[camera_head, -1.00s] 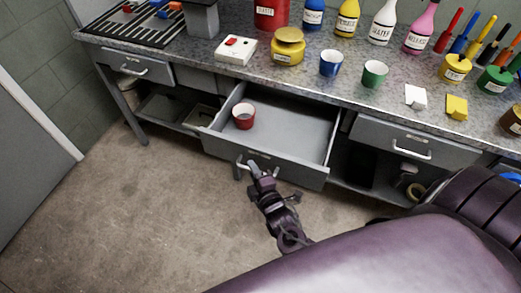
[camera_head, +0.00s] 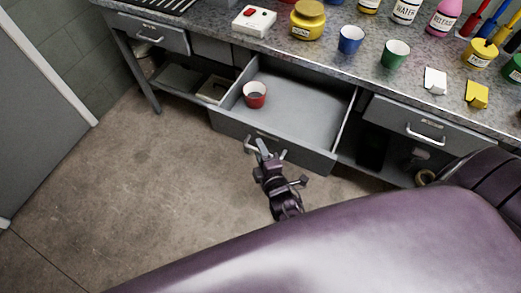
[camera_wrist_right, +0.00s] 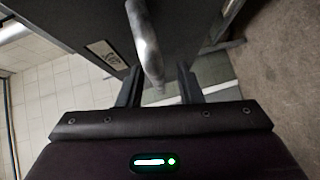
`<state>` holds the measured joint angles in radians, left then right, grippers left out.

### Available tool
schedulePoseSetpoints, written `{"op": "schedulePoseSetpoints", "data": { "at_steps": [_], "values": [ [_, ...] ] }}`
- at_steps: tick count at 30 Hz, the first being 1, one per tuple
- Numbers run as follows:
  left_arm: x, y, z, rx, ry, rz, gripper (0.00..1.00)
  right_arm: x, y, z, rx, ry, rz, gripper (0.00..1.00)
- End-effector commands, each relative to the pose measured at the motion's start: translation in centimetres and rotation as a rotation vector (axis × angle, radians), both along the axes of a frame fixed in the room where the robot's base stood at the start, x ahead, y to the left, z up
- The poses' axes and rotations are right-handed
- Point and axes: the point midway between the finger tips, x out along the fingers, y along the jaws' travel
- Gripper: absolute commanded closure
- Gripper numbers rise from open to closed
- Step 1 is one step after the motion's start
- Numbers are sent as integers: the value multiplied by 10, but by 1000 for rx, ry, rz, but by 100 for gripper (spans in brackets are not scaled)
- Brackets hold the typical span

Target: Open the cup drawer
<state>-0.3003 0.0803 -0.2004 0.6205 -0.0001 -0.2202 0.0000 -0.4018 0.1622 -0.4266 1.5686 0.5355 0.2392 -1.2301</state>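The cup drawer (camera_head: 235,125) stands pulled out from under the workbench, its grey floor in plain sight. A red cup (camera_head: 255,95) stands inside near its left side. My right gripper (camera_head: 271,152) is at the metal handle on the drawer's front. In the right wrist view the handle (camera_wrist_right: 147,45) reaches between my right gripper's two fingers (camera_wrist_right: 159,88), which are apart with gaps beside the bar. Part of the handle is hidden by the gripper in the head view. My left gripper is not in view.
The workbench top (camera_head: 300,58) holds a blue cup (camera_head: 351,39), a green cup (camera_head: 395,54), a yellow jar (camera_head: 307,20) and a white box with a red button (camera_head: 254,21). Closed drawers flank the open one, left (camera_head: 150,35) and right (camera_head: 425,125). The floor (camera_head: 150,190) at front left is clear.

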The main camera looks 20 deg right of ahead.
Motion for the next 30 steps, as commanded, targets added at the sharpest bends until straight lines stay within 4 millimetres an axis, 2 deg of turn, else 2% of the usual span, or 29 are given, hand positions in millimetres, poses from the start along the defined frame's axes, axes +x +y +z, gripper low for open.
{"op": "schedulePoseSetpoints", "data": {
  "at_steps": [5, 8, 18, 21, 30],
  "values": [
    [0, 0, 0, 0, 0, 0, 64, 0, 0, 0, 0, -1, 0, 67],
    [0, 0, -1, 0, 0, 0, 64, -7, 0, 0, 0, 1, 0, 67],
    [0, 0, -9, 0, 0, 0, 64, -62, 4, 7, 1, 2, 1, 67],
    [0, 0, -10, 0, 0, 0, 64, -72, 4, 10, 0, 1, 0, 67],
    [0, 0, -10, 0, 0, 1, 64, -77, 5, 12, 0, -1, 0, 67]
  ]
}}
